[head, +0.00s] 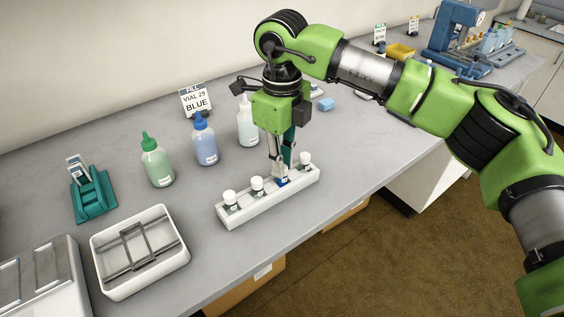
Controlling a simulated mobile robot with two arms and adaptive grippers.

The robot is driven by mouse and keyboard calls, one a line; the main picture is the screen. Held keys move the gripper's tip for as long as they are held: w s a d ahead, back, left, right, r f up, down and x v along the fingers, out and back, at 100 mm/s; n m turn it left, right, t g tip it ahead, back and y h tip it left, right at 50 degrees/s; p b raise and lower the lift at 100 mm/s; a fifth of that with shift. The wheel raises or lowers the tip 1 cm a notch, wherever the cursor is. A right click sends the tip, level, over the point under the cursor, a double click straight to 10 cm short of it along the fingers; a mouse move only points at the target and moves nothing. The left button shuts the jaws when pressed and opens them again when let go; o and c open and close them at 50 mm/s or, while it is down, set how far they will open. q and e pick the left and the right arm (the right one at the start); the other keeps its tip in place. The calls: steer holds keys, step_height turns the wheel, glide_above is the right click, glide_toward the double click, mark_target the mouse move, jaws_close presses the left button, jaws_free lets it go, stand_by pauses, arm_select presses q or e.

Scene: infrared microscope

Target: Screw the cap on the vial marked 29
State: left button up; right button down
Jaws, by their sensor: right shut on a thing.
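A white rack (268,197) stands near the table's front edge and holds several vials in a row. Three show white caps: one at the left end (230,197), one beside it (257,184) and one at the right end (305,159). Between them stands a vial with blue contents (283,181), directly under my right gripper (281,168). That gripper points straight down and is shut at the blue vial's top. Its fingers hide the cap there, and whether it is seated cannot be told. The number 29 on the vial is not readable. My left gripper is out of view.
A sign reading "Fill vial 29 blue" (196,101) stands behind green (157,164), blue (205,143) and clear (247,126) bottles. A teal holder (92,197) and a white tray (103,271) are at left. A blue block (326,104) lies behind my right arm.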

steer(key=c, duration=1.9)
jaws_free()
steer(key=shift+r, duration=0.1)
steer(key=shift+r+p, duration=1.55)
steer(key=shift+r, duration=0.95)
steer(key=shift+f, duration=0.1)
